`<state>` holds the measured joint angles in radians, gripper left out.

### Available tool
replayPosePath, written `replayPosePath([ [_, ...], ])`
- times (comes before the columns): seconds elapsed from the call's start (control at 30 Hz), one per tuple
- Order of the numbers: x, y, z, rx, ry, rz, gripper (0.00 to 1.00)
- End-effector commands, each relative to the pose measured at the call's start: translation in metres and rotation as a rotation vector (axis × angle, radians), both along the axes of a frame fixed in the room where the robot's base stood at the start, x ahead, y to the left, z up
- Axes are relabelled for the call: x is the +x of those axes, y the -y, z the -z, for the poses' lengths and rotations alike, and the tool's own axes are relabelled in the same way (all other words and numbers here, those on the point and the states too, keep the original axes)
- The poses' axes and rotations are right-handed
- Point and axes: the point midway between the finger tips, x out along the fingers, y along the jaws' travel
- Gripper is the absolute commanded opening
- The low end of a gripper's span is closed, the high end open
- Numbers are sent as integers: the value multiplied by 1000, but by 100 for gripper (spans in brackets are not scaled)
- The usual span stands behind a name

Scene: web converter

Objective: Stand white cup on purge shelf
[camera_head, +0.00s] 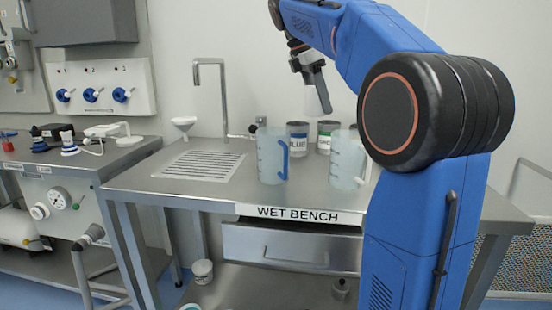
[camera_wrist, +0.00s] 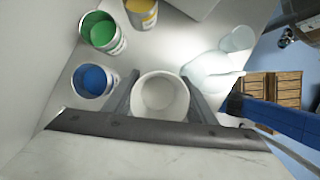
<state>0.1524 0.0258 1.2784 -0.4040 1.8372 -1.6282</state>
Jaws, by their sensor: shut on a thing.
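The white cup (camera_wrist: 160,97) sits between the two fingers of my gripper (camera_wrist: 162,100) in the wrist view, with its open mouth facing the camera and its inside looking empty. My gripper is shut on it. In the head view my gripper (camera_head: 318,98) hangs above the back of the wet bench, pointing down; the cup cannot be made out clearly there. No shelf marked as the purge shelf can be identified in either view.
The wet bench (camera_head: 195,196) holds a blue-labelled can (camera_head: 297,139), a green-labelled can (camera_head: 326,138) and two translucent jugs, one blue-handled (camera_head: 271,155), one (camera_head: 346,160) beside my arm. A yellow can (camera_wrist: 142,10) shows in the wrist view. A slotted drain (camera_head: 200,164) lies clear at left.

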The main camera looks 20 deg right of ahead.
Motion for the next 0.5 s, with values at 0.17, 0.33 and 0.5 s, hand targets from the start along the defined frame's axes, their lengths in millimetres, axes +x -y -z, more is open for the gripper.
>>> replayPosePath([
  [0.17, -2, 0, 37, 2, -3, 0, 26],
  [0.33, -2, 0, 74, 0, -2, 0, 26],
  [0.5, -1, 0, 106, 0, -1, -1, 26],
])
